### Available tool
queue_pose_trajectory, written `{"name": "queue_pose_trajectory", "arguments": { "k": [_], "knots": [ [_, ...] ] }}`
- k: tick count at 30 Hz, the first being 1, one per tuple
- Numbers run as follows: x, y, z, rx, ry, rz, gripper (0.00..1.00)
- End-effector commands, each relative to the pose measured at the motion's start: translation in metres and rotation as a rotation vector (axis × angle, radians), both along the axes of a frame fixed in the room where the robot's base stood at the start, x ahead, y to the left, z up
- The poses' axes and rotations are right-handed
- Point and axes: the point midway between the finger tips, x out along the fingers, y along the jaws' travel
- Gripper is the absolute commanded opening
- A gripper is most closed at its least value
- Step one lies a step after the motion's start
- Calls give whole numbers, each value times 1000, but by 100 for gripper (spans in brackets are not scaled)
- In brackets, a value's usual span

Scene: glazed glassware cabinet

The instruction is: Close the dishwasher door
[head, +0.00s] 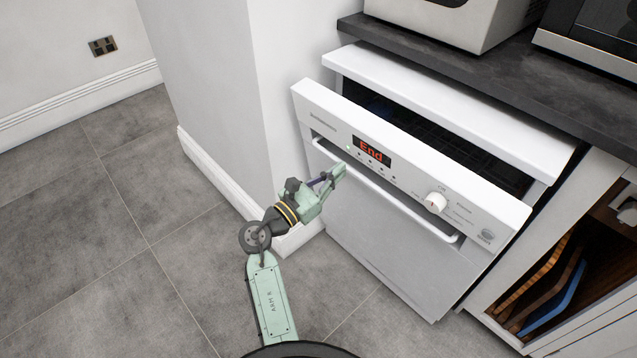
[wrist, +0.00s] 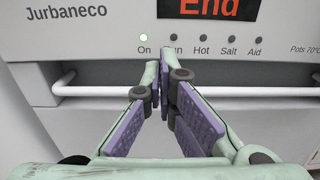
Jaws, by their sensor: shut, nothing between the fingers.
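The white dishwasher door (head: 385,220) is tilted partly open, its top edge leaning out from the machine. A dark gap with the rack shows behind it. The door's panel has a red "End" display (head: 371,151), a knob (head: 435,202) and a white bar handle (head: 390,195). My gripper (head: 340,172) is at the left part of the door front, near the handle. In the wrist view its fingertips (wrist: 165,65) are together, in front of the panel just below the row of lights; the handle bar (wrist: 100,90) runs behind them. I cannot tell whether they touch the door.
A dark countertop (head: 480,75) with appliances lies above the dishwasher. A white wall corner (head: 240,100) stands close on the left of the door. An open cabinet with boards (head: 545,285) is on the right. Grey floor (head: 130,250) is free at the left.

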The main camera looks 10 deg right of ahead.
Motion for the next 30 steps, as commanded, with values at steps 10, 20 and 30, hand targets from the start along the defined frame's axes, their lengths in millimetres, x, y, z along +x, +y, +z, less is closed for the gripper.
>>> {"name": "queue_pose_trajectory", "arguments": {
  "k": [10,20,30],
  "knots": [
    [19,-28,5,0,2,1,0],
    [20,-29,5,-1,1,1,0],
    [44,-65,26,57,43,-3,0]
  ]
}}
